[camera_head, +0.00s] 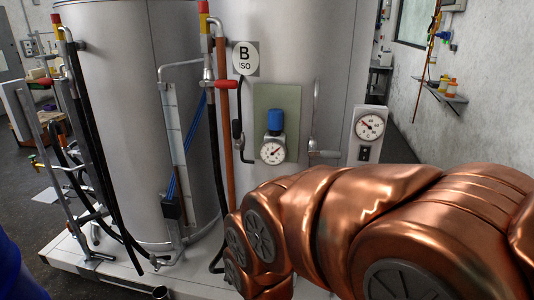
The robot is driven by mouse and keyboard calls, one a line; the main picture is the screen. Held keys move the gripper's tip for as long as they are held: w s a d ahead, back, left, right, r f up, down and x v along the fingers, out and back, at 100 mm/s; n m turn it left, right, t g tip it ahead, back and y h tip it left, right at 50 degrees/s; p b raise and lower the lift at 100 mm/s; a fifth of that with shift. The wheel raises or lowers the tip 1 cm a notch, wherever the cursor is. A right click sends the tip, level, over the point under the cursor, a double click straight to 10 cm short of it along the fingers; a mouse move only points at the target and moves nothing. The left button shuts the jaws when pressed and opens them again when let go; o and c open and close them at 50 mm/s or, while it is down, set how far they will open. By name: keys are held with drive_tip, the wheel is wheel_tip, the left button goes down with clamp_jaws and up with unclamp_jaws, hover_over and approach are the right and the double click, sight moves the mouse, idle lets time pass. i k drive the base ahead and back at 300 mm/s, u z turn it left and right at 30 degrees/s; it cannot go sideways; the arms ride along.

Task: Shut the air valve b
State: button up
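Lower right, a blue-knobbed regulator (275,121) with a dial gauge (272,152) is on a green plate (292,100). A small fitting with a lever (322,154) is right of the plate. No tag in view reads air valve b. My copper arm crosses the lower right and hides part of the drum's base. My gripper is not in view.
A gauge panel (368,148) is right of the regulator. An orange vertical pipe (224,140) and black hoses run between the drums. A wall shelf (440,95) is at far right.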

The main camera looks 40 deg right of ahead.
sight(236, 126)
drive_tip(key=u, duration=0.7)
drive_tip(key=i, duration=0.45)
drive_tip(key=z, duration=0.85)
